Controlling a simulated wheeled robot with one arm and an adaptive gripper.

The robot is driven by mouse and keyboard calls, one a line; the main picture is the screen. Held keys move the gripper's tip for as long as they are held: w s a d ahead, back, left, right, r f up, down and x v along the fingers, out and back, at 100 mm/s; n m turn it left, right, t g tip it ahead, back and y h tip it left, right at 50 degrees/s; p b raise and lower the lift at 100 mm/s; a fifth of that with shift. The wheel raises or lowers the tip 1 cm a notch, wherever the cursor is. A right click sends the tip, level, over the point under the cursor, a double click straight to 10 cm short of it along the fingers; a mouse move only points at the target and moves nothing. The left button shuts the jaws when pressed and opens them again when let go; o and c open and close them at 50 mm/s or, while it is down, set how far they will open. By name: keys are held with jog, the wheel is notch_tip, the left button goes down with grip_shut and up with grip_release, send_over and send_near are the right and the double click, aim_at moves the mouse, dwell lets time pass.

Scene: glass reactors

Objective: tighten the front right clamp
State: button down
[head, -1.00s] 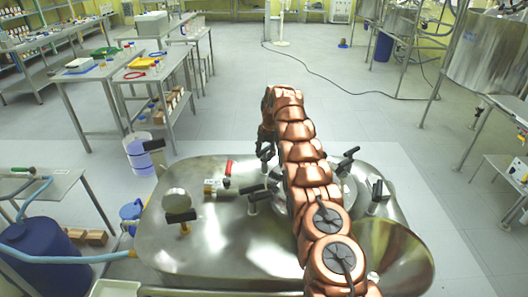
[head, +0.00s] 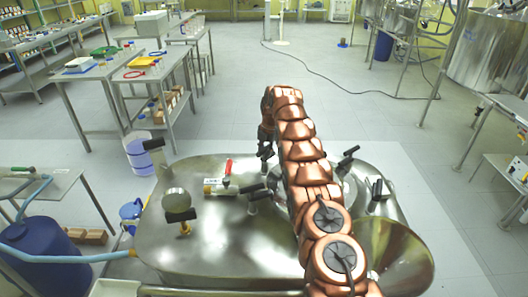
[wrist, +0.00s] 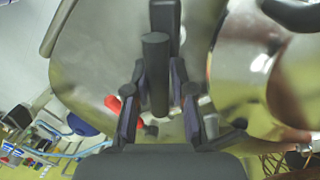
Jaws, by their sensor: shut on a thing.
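My gripper (wrist: 158,95) is shut on a black clamp handle (wrist: 155,62), which stands between its two fingers in the wrist view. In the head view my gripper (head: 265,152) is at the far left side of the round lid, partly hidden behind my copper arm. Other black-handled clamps stand around the lid: one at the left (head: 252,188), one at the far right (head: 348,160) and one at the right (head: 377,190). My arm covers much of the lid, and the base of the held clamp is hidden.
The steel reactor top (head: 230,245) fills the foreground. It carries a black-handled valve (head: 180,216), a round gauge (head: 176,199) and a red-handled fitting (head: 228,167). A steel funnel-like bowl (head: 400,258) is at the right.

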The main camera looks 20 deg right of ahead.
jog(key=shift+a+b, duration=0.1)
jog(key=shift+b, duration=0.2)
jog(key=shift+w+f+m+b, duration=0.1)
jog(key=shift+m+b, duration=0.95)
jog(key=shift+m, duration=0.05)
jog(key=m+b, duration=0.1)
jog(key=m, duration=0.1)
jog(key=shift+m+h+b, duration=0.3)
jog(key=shift+h+b, duration=0.05)
jog(key=shift+h, duration=0.05)
jog(key=m, duration=0.2)
jog(key=shift+m, duration=0.3)
jog(key=m, duration=0.2)
jog(key=m+h, duration=0.1)
jog(key=shift+w+a+r+m, duration=0.1)
jog(key=shift+w+r+m, duration=0.05)
jog(key=shift+r+m, duration=0.25)
jog(key=m+p, duration=0.3)
jog(key=m, duration=0.1)
jog(key=shift+h+p, duration=0.35)
jog(key=shift+h, duration=0.05)
jog(key=shift+m+g+p, duration=0.3)
jog(key=shift+m+p, duration=0.75)
jog(key=shift+m, duration=0.05)
jog(key=shift+f+m+p, duration=0.1)
jog(key=shift+m+p, duration=0.2)
